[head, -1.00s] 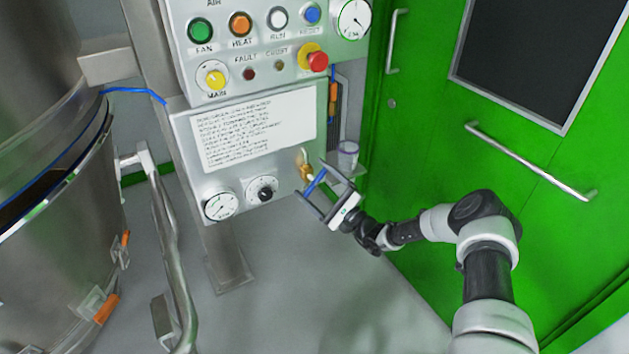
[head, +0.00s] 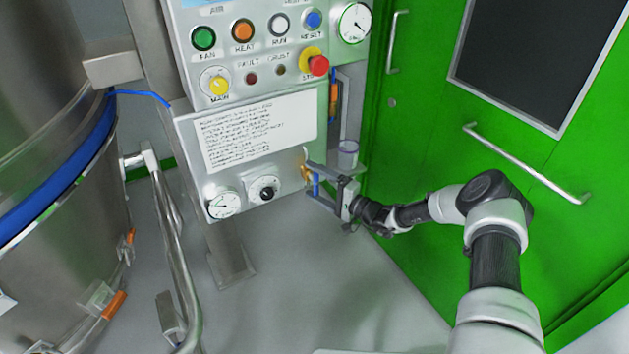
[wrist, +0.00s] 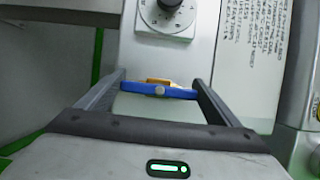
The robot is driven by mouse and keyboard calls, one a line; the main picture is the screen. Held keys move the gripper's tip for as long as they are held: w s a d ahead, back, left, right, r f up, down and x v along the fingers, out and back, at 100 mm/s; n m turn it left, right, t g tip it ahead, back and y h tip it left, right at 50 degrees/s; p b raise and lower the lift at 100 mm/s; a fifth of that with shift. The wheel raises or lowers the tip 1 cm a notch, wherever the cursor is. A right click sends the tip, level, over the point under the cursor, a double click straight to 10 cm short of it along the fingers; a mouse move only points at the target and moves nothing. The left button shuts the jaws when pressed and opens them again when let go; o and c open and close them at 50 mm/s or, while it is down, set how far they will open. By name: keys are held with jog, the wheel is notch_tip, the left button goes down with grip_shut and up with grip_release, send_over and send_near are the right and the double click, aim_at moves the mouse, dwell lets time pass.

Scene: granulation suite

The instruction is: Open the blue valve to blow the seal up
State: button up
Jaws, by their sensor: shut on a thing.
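The blue valve handle (head: 316,184) is on a brass valve body (head: 306,173) at the lower right edge of the control panel. My gripper (head: 311,180) is shut on the handle, with a finger at each end. In the wrist view the blue handle (wrist: 174,93) lies crosswise between my fingers, in front of the brass body (wrist: 158,81). The seal (head: 62,172) is a broad blue band around the steel vessel (head: 50,250) at the left. It fills the gap between the vessel's upper and lower parts.
The control panel (head: 260,135) carries buttons, a red stop knob (head: 318,66), a small gauge (head: 224,204) and a black dial (head: 265,188). A clear cup (head: 347,155) stands just beyond my gripper. A green door (head: 430,120) is behind my arm. Grey floor is open below.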

dwell(0.5)
jog(key=o, duration=0.9)
jog(key=p+v, duration=0.2)
jog(key=v, duration=1.5)
jog(key=shift+s+d, duration=0.15)
jog(key=shift+d, duration=0.05)
